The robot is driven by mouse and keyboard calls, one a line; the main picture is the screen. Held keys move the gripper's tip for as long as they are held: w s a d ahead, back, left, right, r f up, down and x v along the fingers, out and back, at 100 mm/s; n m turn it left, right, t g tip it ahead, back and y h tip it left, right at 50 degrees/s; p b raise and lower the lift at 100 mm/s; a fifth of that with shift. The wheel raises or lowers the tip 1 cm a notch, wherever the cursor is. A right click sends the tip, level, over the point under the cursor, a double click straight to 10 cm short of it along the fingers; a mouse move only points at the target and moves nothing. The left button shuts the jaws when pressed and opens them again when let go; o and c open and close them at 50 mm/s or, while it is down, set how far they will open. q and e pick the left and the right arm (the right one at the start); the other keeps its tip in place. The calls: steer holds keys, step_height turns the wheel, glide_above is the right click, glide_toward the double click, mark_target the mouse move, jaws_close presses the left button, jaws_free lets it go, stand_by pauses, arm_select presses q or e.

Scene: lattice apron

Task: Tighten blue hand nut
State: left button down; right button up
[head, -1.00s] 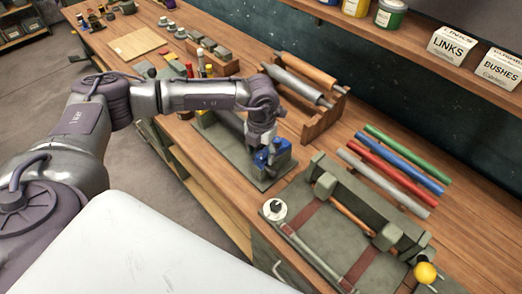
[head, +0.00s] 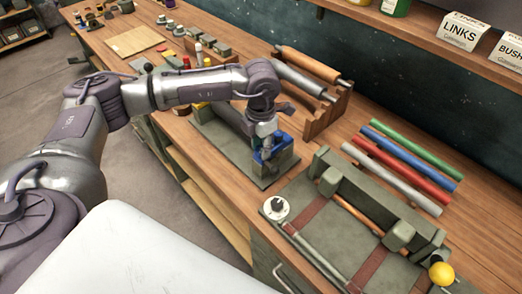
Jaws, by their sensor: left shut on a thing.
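The blue hand nut (head: 262,156) sits at the front end of a grey-green fixture (head: 219,126) on the wooden bench. My left gripper (head: 264,145) reaches down onto it from above, with its fingers around the blue part, and is shut on it. The fingers and wrist hide much of the nut, so its exact seating against the fixture cannot be told. My right gripper is not in the view.
A grey-green jig (head: 335,233) with a yellow knob (head: 441,274) stands at the right front. Several coloured rods (head: 410,160) lie behind it. A wooden rack (head: 328,114) holding rollers stands behind my left gripper.

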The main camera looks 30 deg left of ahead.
arm_select(q)
steer(key=c, duration=0.7)
jaws_free()
steer(key=shift+c, duration=0.2)
steer(key=shift+r, duration=0.15)
step_height(320, 180, up, 12)
